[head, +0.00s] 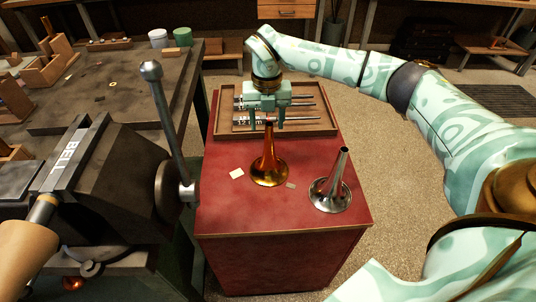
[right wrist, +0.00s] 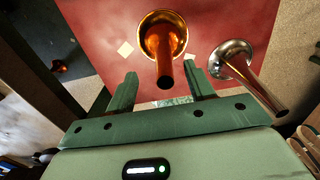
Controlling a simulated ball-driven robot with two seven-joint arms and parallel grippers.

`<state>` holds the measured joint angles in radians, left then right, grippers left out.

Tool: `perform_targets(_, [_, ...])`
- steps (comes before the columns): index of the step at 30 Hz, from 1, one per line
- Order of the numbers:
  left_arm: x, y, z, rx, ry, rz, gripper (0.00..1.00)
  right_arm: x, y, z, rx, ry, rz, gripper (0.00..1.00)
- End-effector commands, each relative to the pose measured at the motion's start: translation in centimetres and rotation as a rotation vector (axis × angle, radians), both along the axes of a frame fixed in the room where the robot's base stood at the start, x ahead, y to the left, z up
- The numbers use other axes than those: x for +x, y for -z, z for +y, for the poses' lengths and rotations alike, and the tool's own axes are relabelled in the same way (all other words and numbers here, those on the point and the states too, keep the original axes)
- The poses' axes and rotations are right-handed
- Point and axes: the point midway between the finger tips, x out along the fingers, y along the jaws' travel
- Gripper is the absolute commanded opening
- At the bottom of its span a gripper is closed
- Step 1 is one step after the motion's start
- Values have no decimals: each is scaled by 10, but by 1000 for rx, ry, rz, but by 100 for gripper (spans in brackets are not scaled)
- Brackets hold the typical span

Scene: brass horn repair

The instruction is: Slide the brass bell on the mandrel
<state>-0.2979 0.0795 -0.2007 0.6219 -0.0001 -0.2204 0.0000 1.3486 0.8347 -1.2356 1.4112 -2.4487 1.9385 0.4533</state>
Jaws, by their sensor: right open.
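The brass bell (head: 269,168) stands flared end down on the red cabinet top, with its narrow stem up. My right gripper (head: 265,126) is open at the stem's top, from the far side. In the right wrist view the brass bell (right wrist: 162,38) shows its stem pointing into the gap between the open fingers (right wrist: 162,88); whether they touch it I cannot tell. A tan tapered piece with a metal collar (head: 25,245), seemingly the mandrel, is at the vise marked BELL (head: 70,160); its near end is cut off by the frame. My left gripper is out of view.
A silver bell (head: 331,190) stands right of the brass one, near the cabinet's front edge. A wooden tray (head: 222,128) with metal rods lies behind, under my right gripper. The vise's upright lever (head: 168,115) rises between bench and cabinet. Small pale cards (head: 237,173) lie nearby.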

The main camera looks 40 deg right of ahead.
Motion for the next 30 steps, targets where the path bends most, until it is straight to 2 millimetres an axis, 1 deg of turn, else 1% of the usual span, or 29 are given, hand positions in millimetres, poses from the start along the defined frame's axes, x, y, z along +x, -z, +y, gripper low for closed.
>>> perform_targets(6, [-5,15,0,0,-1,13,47,-8,36,-1,1,1,8,54])
perform_targets(9, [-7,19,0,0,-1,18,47,-8,50,-1,0,0,6,54])
perform_targets(11, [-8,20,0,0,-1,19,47,-8,52,-1,0,0,4,54])
perform_targets(16, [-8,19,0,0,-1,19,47,-8,50,-1,0,0,1,54])
perform_targets(17, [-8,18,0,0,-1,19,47,-8,50,-1,0,0,1,48])
perform_targets(18, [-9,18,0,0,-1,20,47,-8,50,-1,0,0,1,37])
perform_targets(20, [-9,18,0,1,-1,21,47,-8,50,-1,0,0,1,20])
perform_targets(21, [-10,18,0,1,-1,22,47,-8,50,-1,0,0,1,9])
perform_targets(22, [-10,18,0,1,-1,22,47,-8,50,-1,0,0,1,1])
perform_targets(30, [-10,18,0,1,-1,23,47,-7,49,-1,0,0,1,0])
